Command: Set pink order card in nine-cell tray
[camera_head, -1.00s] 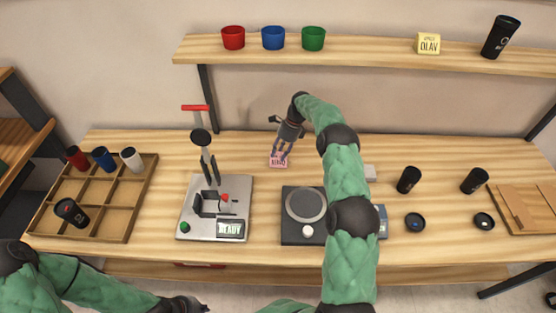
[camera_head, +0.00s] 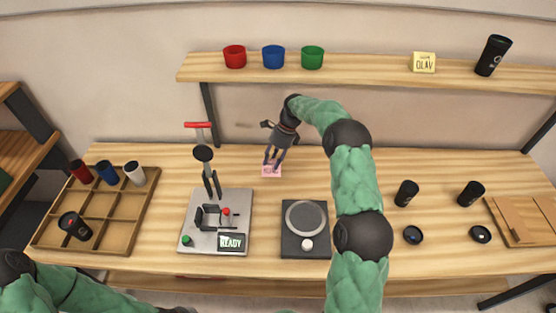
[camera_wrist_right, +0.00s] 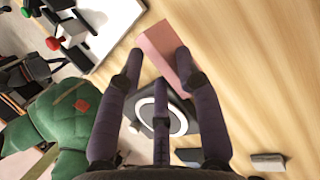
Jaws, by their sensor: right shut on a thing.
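The pink order card (camera_head: 271,171) is at the back middle of the table, behind the scale. My right gripper (camera_head: 274,161) is shut on it, reaching down from above. In the right wrist view the pink card (camera_wrist_right: 164,40) shows at the fingertips of the gripper (camera_wrist_right: 160,72); I cannot tell whether it touches the table. The wooden nine-cell tray (camera_head: 143,215) is at the left.
The laser marker (camera_head: 215,235), with upright post and READY display, stands between tray and scale (camera_head: 305,244). Black tumblers (camera_head: 406,193) and lids are at the right. A shelf (camera_head: 370,67) with coloured cups runs behind. The table's back strip left of the card is mostly clear.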

